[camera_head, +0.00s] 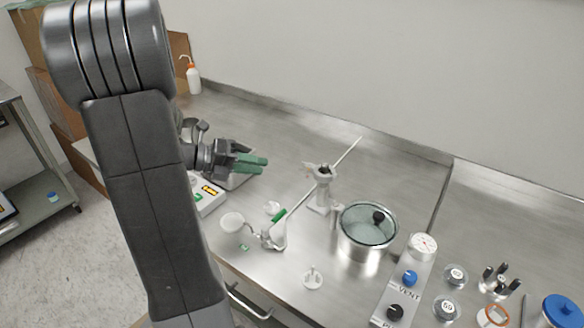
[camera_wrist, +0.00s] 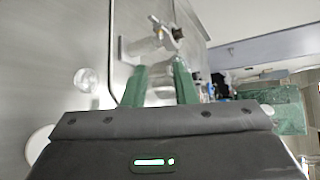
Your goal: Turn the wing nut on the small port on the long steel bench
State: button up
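A small steel port (camera_head: 321,190) stands on a post on the long steel bench (camera_head: 250,112), right of my gripper in the head view. A small clamp (camera_head: 322,170) sits at its top; the wing nut is too small to make out for sure. In the wrist view the port (camera_wrist: 150,46) lies beyond the fingertips, with a dark knob-like part (camera_wrist: 178,33) on it. My gripper (camera_head: 264,166) has green fingers and is left of the port, apart from it. In the wrist view the fingers (camera_wrist: 159,64) are spread with a gap and hold nothing.
A glass-lidded steel pot (camera_head: 366,252) stands right of the port. A green-handled valve (camera_head: 272,236) and a white cup (camera_head: 232,222) are in front. A thin metal rod (camera_head: 345,152) runs behind the port. A control panel (camera_head: 396,300) stands front right.

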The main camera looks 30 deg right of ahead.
aim_at(305, 173)
jog(key=x, duration=1)
jog(key=shift+d+p, duration=0.2)
jog(key=shift+p, duration=0.25)
grip_shut()
